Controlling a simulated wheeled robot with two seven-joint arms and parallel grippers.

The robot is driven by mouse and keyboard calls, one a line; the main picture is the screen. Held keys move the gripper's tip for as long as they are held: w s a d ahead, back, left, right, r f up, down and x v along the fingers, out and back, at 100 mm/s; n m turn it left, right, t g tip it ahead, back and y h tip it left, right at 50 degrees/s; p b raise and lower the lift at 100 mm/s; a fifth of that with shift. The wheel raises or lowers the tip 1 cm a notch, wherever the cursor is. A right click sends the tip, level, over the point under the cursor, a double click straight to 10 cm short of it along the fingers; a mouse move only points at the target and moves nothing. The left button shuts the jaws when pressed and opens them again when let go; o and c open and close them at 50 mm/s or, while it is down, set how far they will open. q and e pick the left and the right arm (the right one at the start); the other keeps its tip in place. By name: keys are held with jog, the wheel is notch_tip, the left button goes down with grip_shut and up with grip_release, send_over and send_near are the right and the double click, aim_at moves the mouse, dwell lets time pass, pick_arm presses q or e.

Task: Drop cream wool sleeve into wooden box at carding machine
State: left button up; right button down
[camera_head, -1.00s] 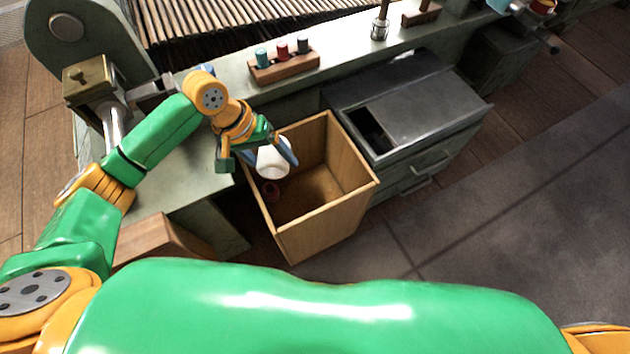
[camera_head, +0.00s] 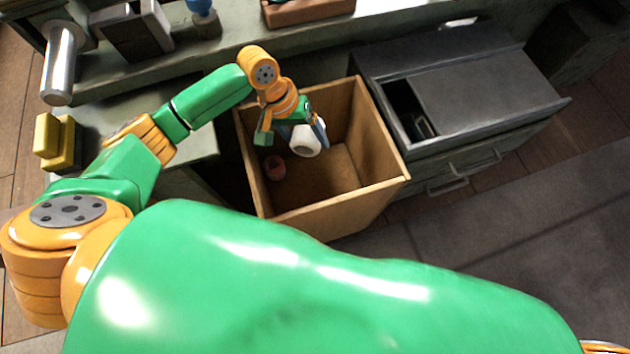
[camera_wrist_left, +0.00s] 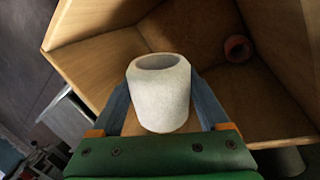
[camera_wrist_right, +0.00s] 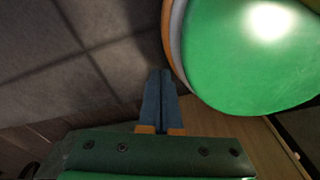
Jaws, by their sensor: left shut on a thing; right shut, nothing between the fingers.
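The cream wool sleeve (camera_head: 306,141) is a short pale hollow cylinder. My left gripper (camera_head: 303,132) is shut on it and holds it tilted over the opening of the wooden box (camera_head: 382,191). In the left wrist view the sleeve (camera_wrist_left: 160,95) sits between the two blue fingers, with the box's wooden walls (camera_wrist_left: 105,60) around and beyond it. A reddish sleeve (camera_head: 275,167) lies inside the box, also seen in the left wrist view (camera_wrist_left: 237,48). My right gripper (camera_wrist_right: 160,100) is shut and empty in the right wrist view, beside a green part of my body.
A dark grey metal cabinet (camera_head: 480,95) with an open slot and handles stands right of the box. The green-grey machine bench (camera_head: 330,40) runs behind, carrying a wooden rack (camera_head: 305,10). Grey floor (camera_head: 530,220) is open at the right.

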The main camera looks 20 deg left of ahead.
pick_arm(q)
jog(key=shift+f, duration=0.25)
jog(key=o, duration=0.8)
jog(key=shift+o, duration=0.2)
jog(key=p+v, duration=0.2)
jog(key=v, duration=0.5)
jog(key=shift+r, duration=0.1)
pick_arm(e)
jog(key=shift+s+a+r, duration=0.1)
jog(key=shift+a+r, duration=0.1)
jog(key=shift+r, duration=0.6)
